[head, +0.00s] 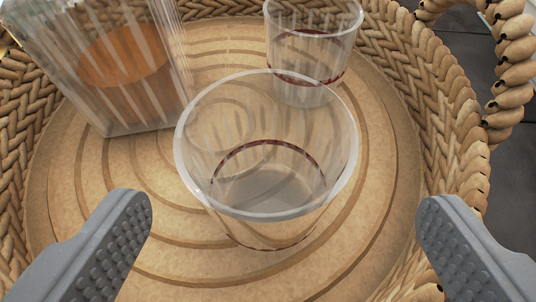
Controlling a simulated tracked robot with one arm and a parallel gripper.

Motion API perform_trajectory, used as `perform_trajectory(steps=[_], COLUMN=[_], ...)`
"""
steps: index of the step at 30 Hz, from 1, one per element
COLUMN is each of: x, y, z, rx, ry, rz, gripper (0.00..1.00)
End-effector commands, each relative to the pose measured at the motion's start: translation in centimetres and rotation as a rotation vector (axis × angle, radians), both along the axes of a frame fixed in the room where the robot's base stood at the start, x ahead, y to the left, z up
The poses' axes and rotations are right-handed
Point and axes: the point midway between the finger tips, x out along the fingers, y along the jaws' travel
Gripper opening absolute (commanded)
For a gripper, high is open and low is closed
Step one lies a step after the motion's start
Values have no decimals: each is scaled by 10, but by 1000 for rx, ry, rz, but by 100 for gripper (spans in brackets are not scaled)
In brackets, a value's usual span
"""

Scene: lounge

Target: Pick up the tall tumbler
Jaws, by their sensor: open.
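A clear ribbed tumbler (268,190) with a dark red line inside stands upright on the round basket tray, in the middle of the view. A second clear tumbler (312,50) with a similar red line stands behind it to the right. From this steep angle I cannot tell which one is taller. My gripper (285,225) is open, with one grey finger at the lower left and one at the lower right. The near tumbler sits between and slightly beyond the fingertips, with visible gaps on both sides. Nothing is held.
A clear rectangular decanter (115,65) with amber liquid stands at the back left of the tray. The tray (70,200) has a raised woven rim all around and a thick handle (512,75) at the right. Bare tray floor lies left and right of the near tumbler.

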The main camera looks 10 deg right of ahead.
Motion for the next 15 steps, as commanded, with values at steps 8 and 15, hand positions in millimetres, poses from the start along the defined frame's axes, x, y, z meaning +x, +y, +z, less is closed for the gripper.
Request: perform_trajectory(steps=[8, 15], x=[14, 38], y=[-2, 0], z=[-8, -23], rx=[0, -2], ry=[0, -4], rz=[1, 3], gripper=[88, 88])
